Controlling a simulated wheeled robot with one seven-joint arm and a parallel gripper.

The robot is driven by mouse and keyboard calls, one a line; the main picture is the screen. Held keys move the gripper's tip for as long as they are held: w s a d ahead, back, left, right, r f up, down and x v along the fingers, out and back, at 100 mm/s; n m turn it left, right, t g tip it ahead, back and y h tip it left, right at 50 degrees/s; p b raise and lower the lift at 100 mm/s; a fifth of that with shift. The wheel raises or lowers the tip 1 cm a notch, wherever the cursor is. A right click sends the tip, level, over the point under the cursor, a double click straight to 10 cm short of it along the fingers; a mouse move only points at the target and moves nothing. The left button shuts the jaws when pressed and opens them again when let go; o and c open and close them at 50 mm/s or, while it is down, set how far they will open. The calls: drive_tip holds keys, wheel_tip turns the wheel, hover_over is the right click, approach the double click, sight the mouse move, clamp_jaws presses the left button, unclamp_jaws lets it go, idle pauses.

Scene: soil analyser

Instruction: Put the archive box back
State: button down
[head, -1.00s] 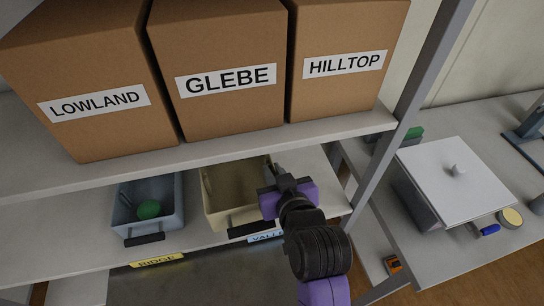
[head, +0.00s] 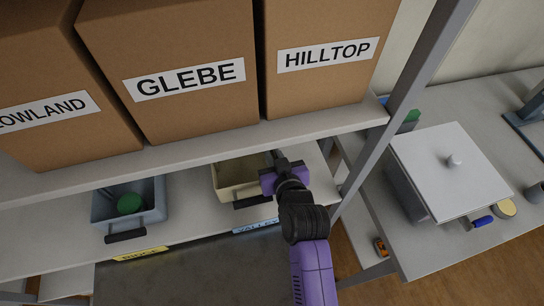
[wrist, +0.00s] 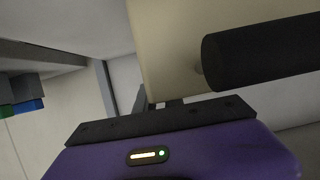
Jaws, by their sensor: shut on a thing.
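Three brown cardboard boxes stand side by side on the upper shelf: LOWLAND (head: 50,120), GLEBE (head: 190,110) and HILLTOP (head: 325,75). No label says which is the archive box. My gripper (head: 272,158) is below that shelf, at the right side of a cream bin (head: 228,178) on the lower shelf. It appears shut on the bin's right wall; the contact is partly hidden. In the wrist view the cream bin (wrist: 175,50) and its black handle (wrist: 262,52) are close in front of the fingers (wrist: 165,103).
A blue-grey bin (head: 155,195) with a green ball (head: 129,204) stands left of the cream bin. RIDGE (head: 140,254) and VALLEY (head: 255,227) labels mark the shelf edge. A grey post (head: 405,100) stands right of my arm. A white-lidded box (head: 450,165) is on the right-hand bench.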

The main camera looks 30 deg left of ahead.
drive_tip(key=shift+f, duration=1)
drive_tip(key=shift+f, duration=0.1)
drive_tip(key=c, duration=1.5)
unclamp_jaws()
drive_tip(key=shift+f, duration=0.1)
drive_tip(key=shift+o, duration=0.2)
drive_tip(key=shift+r, duration=0.25)
drive_tip(key=shift+s+d, duration=0.25)
drive_tip(key=shift+d, duration=0.05)
drive_tip(key=v, duration=1.1)
drive_tip(key=shift+r+b, duration=0.15)
drive_tip(key=shift+b, duration=0.25)
drive_tip(key=shift+d, duration=0.1)
